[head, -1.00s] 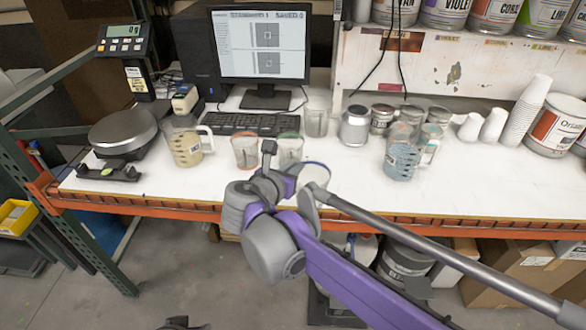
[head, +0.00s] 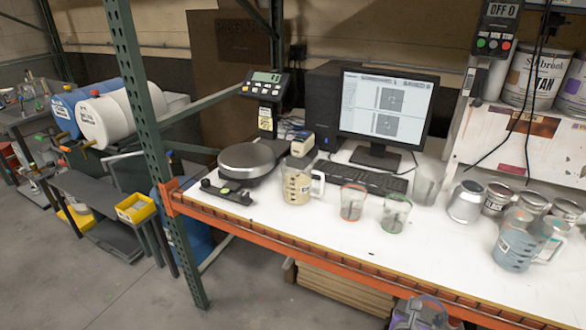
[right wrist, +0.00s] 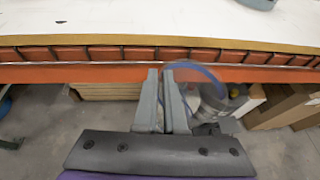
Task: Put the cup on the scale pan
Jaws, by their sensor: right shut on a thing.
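A clear cup with a blue rim (right wrist: 207,75) is at my right gripper (right wrist: 166,85) in the right wrist view. The gripper is shut on it, in front of the table's orange front beam; the see-through cup body is hard to make out. The scale's round grey pan (head: 247,156) is empty, at the left end of the table. The scale display (head: 266,83) stands behind it. My left gripper is not in view.
A measuring jug (head: 298,187) stands right of the scale. A red-rimmed cup (head: 352,203) and a green-rimmed cup (head: 395,213) stand near the front edge. A green post (head: 150,140) rises at the table's left corner. A monitor (head: 387,113) stands behind.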

